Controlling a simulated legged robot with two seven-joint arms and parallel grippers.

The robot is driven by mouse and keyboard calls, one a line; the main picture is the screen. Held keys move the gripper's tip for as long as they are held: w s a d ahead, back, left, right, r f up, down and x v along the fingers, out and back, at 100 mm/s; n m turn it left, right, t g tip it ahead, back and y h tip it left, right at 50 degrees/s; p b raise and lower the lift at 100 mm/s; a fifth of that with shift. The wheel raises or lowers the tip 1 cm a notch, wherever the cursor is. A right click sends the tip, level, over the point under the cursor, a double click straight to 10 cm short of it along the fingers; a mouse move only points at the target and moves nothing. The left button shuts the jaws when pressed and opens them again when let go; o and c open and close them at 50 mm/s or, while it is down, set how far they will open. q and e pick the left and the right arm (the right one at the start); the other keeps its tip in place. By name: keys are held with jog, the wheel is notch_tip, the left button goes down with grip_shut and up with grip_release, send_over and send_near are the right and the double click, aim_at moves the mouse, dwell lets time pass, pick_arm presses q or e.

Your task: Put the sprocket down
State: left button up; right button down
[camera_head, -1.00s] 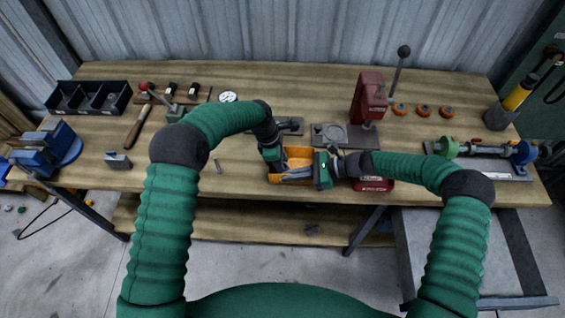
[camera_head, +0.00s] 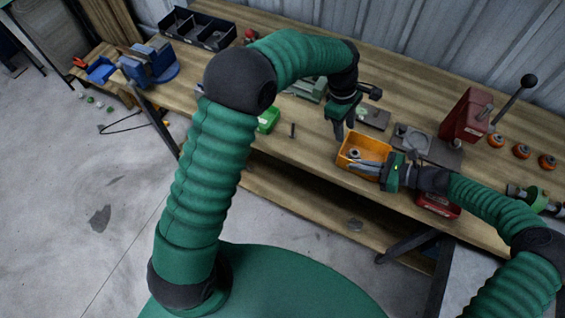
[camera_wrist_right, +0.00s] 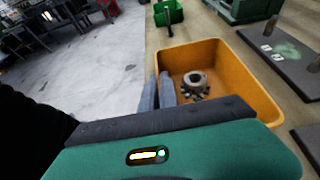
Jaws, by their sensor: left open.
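The sprocket (camera_wrist_right: 194,84), a small grey toothed ring, lies flat on the floor of the orange bin (camera_wrist_right: 238,62). In the head view, the sprocket (camera_head: 354,153) shows inside the bin (camera_head: 378,148) near the bench's front edge. My left gripper (camera_head: 343,128) is open and empty, above the bench just behind and left of the bin, apart from the sprocket. My right gripper (camera_head: 366,168) is at the bin's near side. In the wrist view its two grey fingers (camera_wrist_right: 158,91) straddle the bin's wall, one inside and one outside, close together on it.
A green bin (camera_head: 268,119) stands left along the front edge. Flat grey fixture plates (camera_head: 425,146) and a red press (camera_head: 466,116) stand behind and right of the orange bin. Orange-rimmed parts (camera_head: 521,151) are farther right.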

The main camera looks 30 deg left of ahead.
pick_arm(q)
jog(key=s+a+m+t+y, duration=0.1)
jog(key=s+a+m, duration=0.5)
jog(key=s, duration=0.5)
jog(key=s+a+m+t+y, duration=0.1)
jog(key=s+a+m, duration=0.4)
jog(key=s+m, duration=0.4)
jog(key=s, duration=0.2)
jog(key=shift+s+a+y, duration=0.3)
jog(key=shift+s+a, duration=0.05)
jog(key=shift+a, duration=0.05)
pick_arm(e)
jog(key=c, duration=1.6)
grip_release()
pick_arm(q)
jog(key=shift+r, duration=0.1)
pick_arm(e)
jog(key=shift+o, duration=0.2)
jog(key=v, duration=1.2)
